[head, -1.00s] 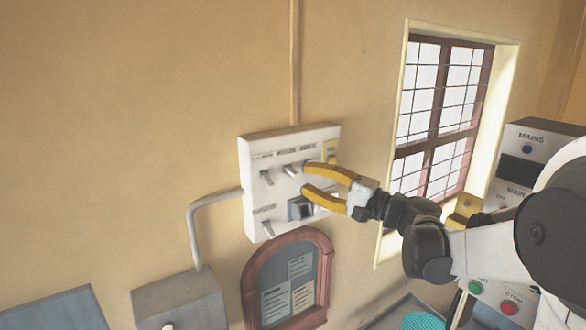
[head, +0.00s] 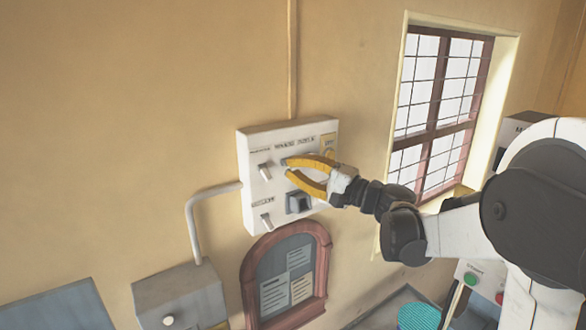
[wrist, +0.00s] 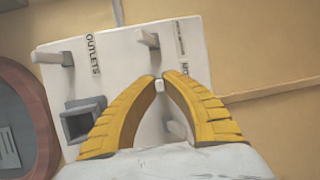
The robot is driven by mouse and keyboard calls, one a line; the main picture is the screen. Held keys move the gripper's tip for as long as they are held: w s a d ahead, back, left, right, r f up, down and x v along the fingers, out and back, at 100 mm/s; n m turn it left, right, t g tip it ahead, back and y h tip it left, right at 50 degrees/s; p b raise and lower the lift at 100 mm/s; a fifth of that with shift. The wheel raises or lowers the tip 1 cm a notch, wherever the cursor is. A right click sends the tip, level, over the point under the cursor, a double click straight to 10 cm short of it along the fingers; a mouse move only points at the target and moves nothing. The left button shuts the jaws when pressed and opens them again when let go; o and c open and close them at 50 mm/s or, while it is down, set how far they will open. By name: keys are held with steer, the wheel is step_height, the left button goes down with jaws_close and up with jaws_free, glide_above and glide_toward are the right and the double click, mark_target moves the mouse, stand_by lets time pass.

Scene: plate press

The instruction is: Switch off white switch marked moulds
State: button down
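The white switch panel (head: 288,180) is on the wall; it fills the middle of the wrist view (wrist: 120,80). My gripper (head: 286,167) is at its top row of switches, its yellow fingertips drawn together. In the wrist view, a small white switch tip (wrist: 159,84) sits between the fingertips, with little gap either side. The label beside it is partly covered; "MO" seems to show. Another white switch (wrist: 149,38) is next to it, and a further one (wrist: 176,128) shows between the fingers. I cannot tell the held switch's position.
The panel also carries a switch labelled OUTLETS (wrist: 52,57) and a dark square socket (wrist: 82,120). An arched notice board (head: 284,272) hangs below it. A grey box (head: 178,296) with a conduit is at lower left. A barred window (head: 438,110) is at right.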

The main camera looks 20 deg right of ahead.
steer(key=f+t+y+b, duration=0.1)
steer(key=b, duration=0.3)
steer(key=shift+w+f+n+b, duration=0.1)
steer(key=shift+f+n+b, duration=0.2)
steer(key=shift+n+b, duration=0.1)
steer(key=n+t+y+b, duration=0.1)
steer(key=b, duration=0.2)
steer(key=shift+y, duration=0.3)
steer(key=shift+r, duration=0.2)
steer(key=c, duration=1.5)
jaws_free()
steer(key=shift+w+a, duration=0.1)
steer(key=v, duration=1.2)
steer(key=shift+f, duration=0.15)
